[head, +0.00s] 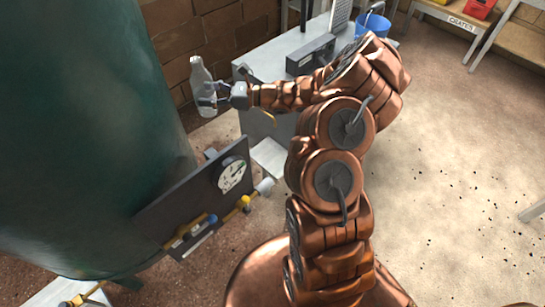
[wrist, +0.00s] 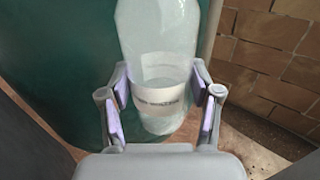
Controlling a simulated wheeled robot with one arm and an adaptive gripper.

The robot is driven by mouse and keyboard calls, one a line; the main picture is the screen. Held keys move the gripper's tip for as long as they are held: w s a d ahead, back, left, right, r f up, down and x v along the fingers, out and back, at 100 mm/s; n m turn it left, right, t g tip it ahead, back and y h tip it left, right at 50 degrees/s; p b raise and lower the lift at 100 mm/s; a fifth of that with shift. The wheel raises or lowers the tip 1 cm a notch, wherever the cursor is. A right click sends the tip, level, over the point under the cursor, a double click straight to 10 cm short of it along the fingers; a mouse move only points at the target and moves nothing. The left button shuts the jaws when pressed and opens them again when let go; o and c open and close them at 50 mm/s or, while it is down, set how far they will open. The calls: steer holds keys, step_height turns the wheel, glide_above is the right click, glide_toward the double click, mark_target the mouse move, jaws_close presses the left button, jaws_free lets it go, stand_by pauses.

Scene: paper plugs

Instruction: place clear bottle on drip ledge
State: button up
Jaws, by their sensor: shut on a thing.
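The clear bottle (head: 201,84) is upright in the air beside the large green tank. My gripper (head: 215,96) is shut around its lower body. In the wrist view the bottle (wrist: 158,40) stands between the two padded fingers of my gripper (wrist: 160,100), with a pale printed label band facing me; its top is cut off. I cannot tell for sure which surface is the drip ledge. A pale flat ledge (head: 268,157) shows low beside the gauge panel, and another pale surface (head: 72,291) shows at the bottom left, under the tank.
The green tank (head: 85,120) fills the left. A dark panel (head: 190,205) with a gauge (head: 231,174) and yellow-handled valves juts out below the bottle. A grey bench (head: 265,62) with a dark box (head: 310,55) and blue bucket (head: 374,23) stands behind my arm. The floor at right is open.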

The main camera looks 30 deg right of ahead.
steer(key=s+d+f+m+t+h+b, duration=0.15)
steer(key=s+d+f+b, duration=0.25)
steer(key=d+f+b, duration=0.95)
steer(key=s+d+f+m+t+h+b, duration=0.1)
steer(key=s+d+f+t+h+b, duration=0.15)
steer(key=d+f+b, duration=1.05)
steer(key=s+d+f+m+t+h+b, duration=0.15)
steer(key=s+d+f+b, duration=0.4)
steer(key=f, duration=1.35)
steer(key=b, duration=1.1)
glide_above(277, 158)
steer(key=shift+g, duration=0.45)
step_height(277, 158, down, 5)
steer(key=shift+w+d+r, duration=0.1)
steer(key=shift+r, duration=0.05)
steer(key=shift+r+p, duration=0.1)
steer(key=shift+p, duration=0.2)
steer(key=o, duration=0.7)
